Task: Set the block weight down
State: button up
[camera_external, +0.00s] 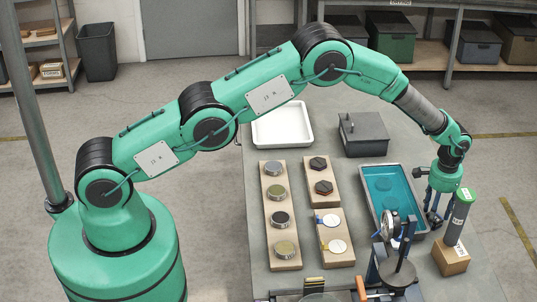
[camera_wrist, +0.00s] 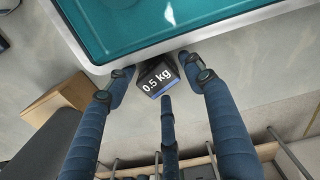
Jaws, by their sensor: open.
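The block weight (camera_wrist: 158,78) is a small dark block marked "0.5 kg". In the wrist view it sits between the fingertips of my gripper (camera_wrist: 157,90), just outside the rim of the teal-filled tray. My gripper has blue jointed fingers, spread open around the block. I cannot tell whether any fingertip touches it. In the external view my gripper (camera_external: 434,207) points down at the tray's right edge, and the block is not clearly visible there.
The teal-filled tray (camera_external: 366,188) lies left of my gripper. A green-topped dark cylinder (camera_external: 459,218) stands on a wooden block (camera_external: 451,260) close by on the right. A lever apparatus (camera_external: 398,271) stands in front. Boards with discs (camera_external: 283,229), a white tray (camera_external: 283,126) and a grey box (camera_external: 363,135) are farther left.

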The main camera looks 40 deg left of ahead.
jog(key=shift+r, duration=0.1)
notch_tip(320, 180, up, 12)
dwell(0.7)
jog(key=shift+a, duration=0.1)
dwell(0.3)
jog(key=shift+r, duration=0.1)
